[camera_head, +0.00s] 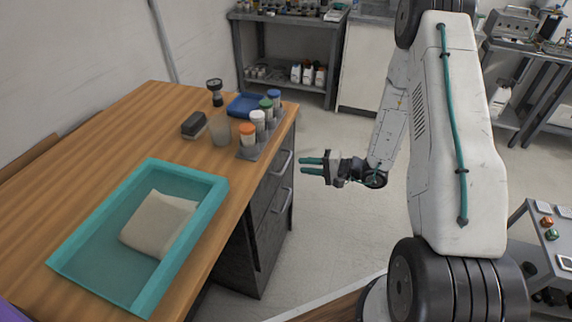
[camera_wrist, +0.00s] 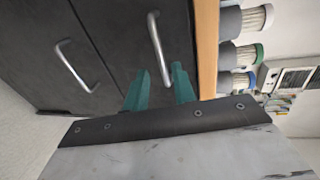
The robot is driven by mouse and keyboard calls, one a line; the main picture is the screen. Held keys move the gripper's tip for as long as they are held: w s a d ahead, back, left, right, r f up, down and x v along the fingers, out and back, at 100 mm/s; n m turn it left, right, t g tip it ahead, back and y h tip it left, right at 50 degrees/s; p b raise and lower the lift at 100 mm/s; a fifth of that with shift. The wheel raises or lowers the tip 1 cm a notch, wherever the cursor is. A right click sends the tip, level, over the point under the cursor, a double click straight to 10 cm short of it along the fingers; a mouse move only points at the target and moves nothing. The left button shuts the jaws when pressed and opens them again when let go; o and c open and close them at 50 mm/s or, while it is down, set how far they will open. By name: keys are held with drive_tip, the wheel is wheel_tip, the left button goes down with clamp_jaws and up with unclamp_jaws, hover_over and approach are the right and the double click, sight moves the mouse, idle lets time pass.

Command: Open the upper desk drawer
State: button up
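The upper drawer's metal bar handle (camera_head: 283,164) is on the dark front of the wooden-topped desk. It also shows in the wrist view (camera_wrist: 154,45), next to the wooden edge. The upper drawer front (camera_wrist: 180,40) appears flush and closed. My gripper (camera_head: 312,168) is to the right of the upper handle in the head view, pointing at it across a small gap. Its two teal fingers (camera_wrist: 160,84) are apart and empty. In the wrist view one end of the upper handle appears between them. Contact with the handle is not visible.
A lower handle (camera_head: 284,201) sits below the upper one. On the desk (camera_head: 110,140) are a teal tray (camera_head: 95,255) with a beige cloth, a rack of capped bottles (camera_head: 258,142), a cup and a blue tray. Open floor (camera_head: 330,225) lies right of the desk.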

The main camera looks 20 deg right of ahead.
sight(286, 163)
drive_tip(key=x, duration=0.7)
drive_tip(key=shift+w+a, duration=0.2)
drive_tip(key=shift+a, duration=0.15)
drive_tip(key=shift+c, duration=0.3)
clamp_jaws()
